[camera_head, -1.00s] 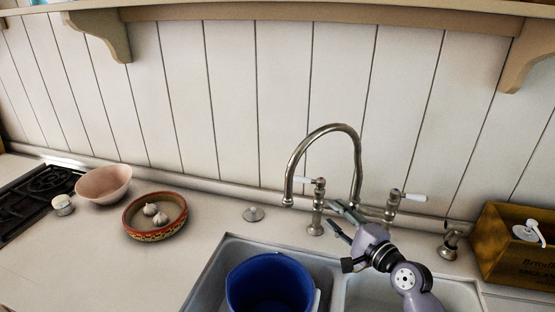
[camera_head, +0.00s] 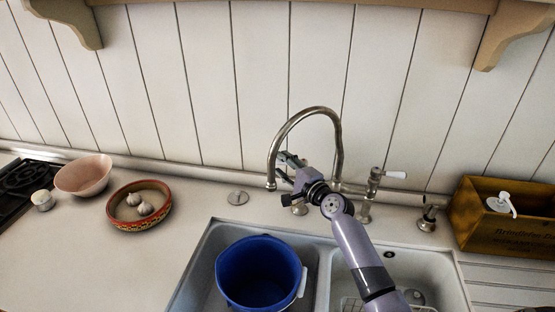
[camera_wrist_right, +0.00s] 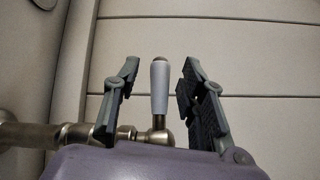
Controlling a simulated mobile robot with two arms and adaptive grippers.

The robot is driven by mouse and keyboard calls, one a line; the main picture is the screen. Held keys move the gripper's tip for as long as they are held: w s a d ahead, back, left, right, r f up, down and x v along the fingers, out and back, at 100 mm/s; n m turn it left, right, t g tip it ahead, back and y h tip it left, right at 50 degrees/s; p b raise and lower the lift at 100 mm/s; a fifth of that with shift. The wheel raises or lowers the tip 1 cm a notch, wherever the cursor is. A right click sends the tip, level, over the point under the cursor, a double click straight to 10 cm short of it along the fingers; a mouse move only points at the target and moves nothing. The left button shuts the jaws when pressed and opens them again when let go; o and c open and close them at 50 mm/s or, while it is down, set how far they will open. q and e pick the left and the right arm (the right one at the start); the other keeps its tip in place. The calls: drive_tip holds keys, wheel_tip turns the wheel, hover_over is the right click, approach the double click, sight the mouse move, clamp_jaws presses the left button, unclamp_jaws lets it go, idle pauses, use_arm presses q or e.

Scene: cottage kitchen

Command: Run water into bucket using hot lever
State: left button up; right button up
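The blue bucket (camera_head: 260,272) stands in the left sink basin (camera_head: 208,268). The arched metal tap spout (camera_head: 308,111) rises behind the basins, its outlet just behind the bucket; I see no water stream. My right gripper (camera_head: 287,166) is at the tap's left lever, beside the spout outlet, and hides that lever in the head view. In the right wrist view the lever's pale handle (camera_wrist_right: 159,88) stands between the two spread fingers of my right gripper (camera_wrist_right: 160,72), with gaps on both sides. The right lever (camera_head: 395,174) has a white handle pointing right. My left gripper is not in view.
A wooden box (camera_head: 510,222) with a white pump bottle (camera_head: 502,203) stands right of the tap. A garlic dish (camera_head: 122,221) and a pink bowl (camera_head: 84,175) sit on the left counter. The panelled wall is close behind the tap.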

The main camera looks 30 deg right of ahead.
sight(281, 164)
drive_tip(key=shift+w+a+f, duration=0.1)
drive_tip(key=shift+w+a, duration=0.05)
drive_tip(key=shift+w, duration=0.6)
drive_tip(key=shift+w+a, duration=0.1)
drive_tip(key=shift+w, duration=0.65)
clamp_jaws()
